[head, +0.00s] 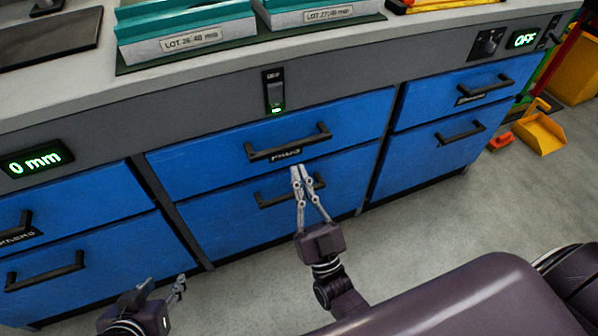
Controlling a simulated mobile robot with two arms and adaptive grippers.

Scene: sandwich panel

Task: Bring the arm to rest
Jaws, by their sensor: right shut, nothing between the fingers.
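My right gripper (301,171) is in the middle of the head view, in front of the blue drawers. Its two thin fingers point away from me and come together at the tips, shut with nothing between them. The fingers overlap the handle (275,198) of the lower middle drawer in the picture; I cannot tell whether they touch it. My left gripper (177,286) is low at the left, over the floor beside the cabinet. It is seen only in part, and its opening is unclear.
The upper middle drawer (220,149) and its neighbours look closed. Above them are a lit switch (275,92), a "0 mm" display (37,160) and an "OFF" display (523,39). Teal-topped lot boxes (190,42) stand on the counter. A yellow dustpan (541,134) lies at the right.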

